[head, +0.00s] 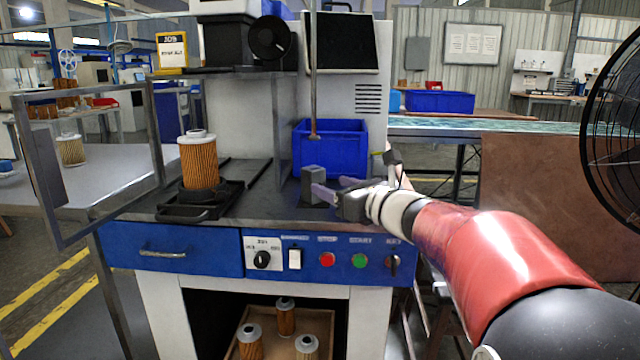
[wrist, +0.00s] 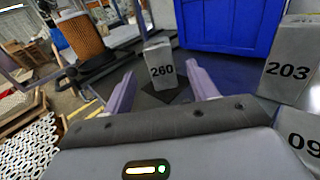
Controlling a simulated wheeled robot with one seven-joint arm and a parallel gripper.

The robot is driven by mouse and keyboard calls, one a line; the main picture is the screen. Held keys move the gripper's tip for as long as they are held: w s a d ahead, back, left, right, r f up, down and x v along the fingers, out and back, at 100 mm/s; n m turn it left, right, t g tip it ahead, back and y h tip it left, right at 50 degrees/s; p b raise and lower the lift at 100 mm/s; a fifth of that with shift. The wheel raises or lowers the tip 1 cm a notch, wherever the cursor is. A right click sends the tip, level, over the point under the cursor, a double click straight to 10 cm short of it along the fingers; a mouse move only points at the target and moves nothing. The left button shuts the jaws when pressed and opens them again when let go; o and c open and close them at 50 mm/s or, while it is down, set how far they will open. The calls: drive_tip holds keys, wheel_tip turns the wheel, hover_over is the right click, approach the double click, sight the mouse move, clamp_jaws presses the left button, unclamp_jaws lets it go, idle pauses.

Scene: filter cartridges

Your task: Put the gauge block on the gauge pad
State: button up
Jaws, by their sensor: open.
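A grey block marked 260 (wrist: 160,66) stands upright on the bench top; in the head view it is the small grey block (head: 312,180) left of my gripper. My gripper (head: 328,187) is open and low over the bench, its purple fingers pointing at the block. In the wrist view the block appears in the gap between the two fingertips (wrist: 160,74), with nothing gripped; how deep it sits between them is unclear. A dark patch (wrist: 181,96) lies at the block's foot; I cannot tell whether it is a pad or shadow.
Grey blocks marked 203 (wrist: 288,66) and 09 (wrist: 300,135), partly cut off, are at right in the wrist view. A blue bin (head: 331,145) stands behind. An orange filter cartridge (head: 198,160) stands on a black fixture (head: 190,212) at left. A metal frame (head: 153,120) stands farther left.

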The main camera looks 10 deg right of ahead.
drive_tip(key=v, duration=0.5)
drive_tip(key=shift+a, duration=0.1)
drive_tip(key=s+a+f+n+g, duration=0.8)
drive_tip(key=s+a+f+n, duration=0.25)
drive_tip(key=s+n, duration=0.4)
drive_tip(key=s+d+f+n+g+h, duration=0.2)
drive_tip(key=s+d+f+n+h, duration=0.3)
drive_tip(key=n, duration=1.1)
drive_tip(key=s+f+h, duration=0.3)
drive_tip(key=s+f, duration=0.2)
drive_tip(key=s, duration=0.2)
drive_tip(key=shift+s, duration=0.35)
